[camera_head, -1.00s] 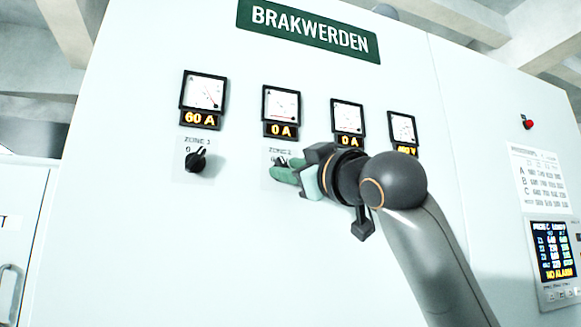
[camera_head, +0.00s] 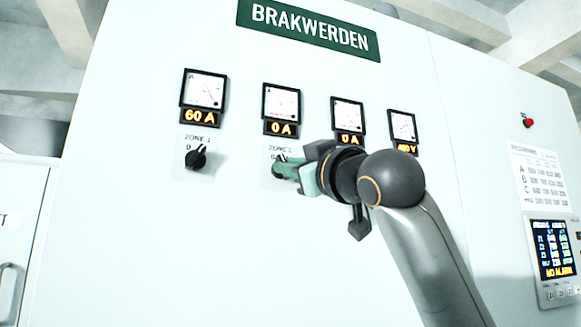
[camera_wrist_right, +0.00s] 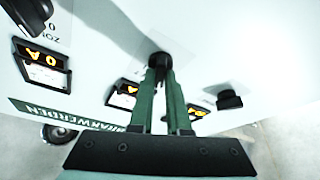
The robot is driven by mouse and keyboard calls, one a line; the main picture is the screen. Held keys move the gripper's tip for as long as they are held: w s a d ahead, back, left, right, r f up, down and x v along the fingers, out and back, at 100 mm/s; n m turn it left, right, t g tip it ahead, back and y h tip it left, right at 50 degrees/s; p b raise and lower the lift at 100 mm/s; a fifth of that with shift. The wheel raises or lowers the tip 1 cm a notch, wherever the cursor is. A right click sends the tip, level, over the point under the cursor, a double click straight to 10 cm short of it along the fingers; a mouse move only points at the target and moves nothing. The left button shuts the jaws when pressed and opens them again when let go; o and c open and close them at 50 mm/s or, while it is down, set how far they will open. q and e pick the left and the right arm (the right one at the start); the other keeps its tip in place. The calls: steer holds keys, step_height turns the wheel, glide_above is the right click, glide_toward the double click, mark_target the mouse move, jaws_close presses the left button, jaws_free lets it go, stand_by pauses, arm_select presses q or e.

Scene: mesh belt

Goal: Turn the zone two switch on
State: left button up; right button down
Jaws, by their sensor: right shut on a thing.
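The zone two switch shows in the right wrist view as a black knob (camera_wrist_right: 159,62) between my fingertips. In the head view my green fingers mostly cover it, and its turn position is hidden. Its label plate (camera_head: 270,182) shows beside the fingers. My right gripper (camera_head: 282,167) is shut on the knob, reaching in from the right; its fingers also show in the right wrist view (camera_wrist_right: 161,72). The zone two meter (camera_head: 281,102) above reads 0 A. My left gripper is not in view.
The zone one switch (camera_head: 196,158) is to the left, under a meter (camera_head: 204,89) reading 60 A. My right arm covers the panel right of zone two. A red button (camera_head: 528,122) and a lit display (camera_head: 554,250) are at far right. The lower left panel is clear.

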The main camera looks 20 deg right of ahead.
steer(key=shift+a+m+h+b, duration=0.15)
steer(key=shift+m+h, duration=1.3)
steer(key=shift+m, duration=1.3)
steer(key=shift+a+m+h+b, duration=0.1)
steer(key=shift+m+h, duration=1.4)
steer(key=shift+m, duration=1.3)
steer(key=shift+a+m+h+b, duration=0.15)
steer(key=shift+m+h, duration=1.3)
steer(key=shift+m, duration=1.3)
steer(key=shift+d, duration=0.1)
steer(key=c, duration=0.9)
jaws_free()
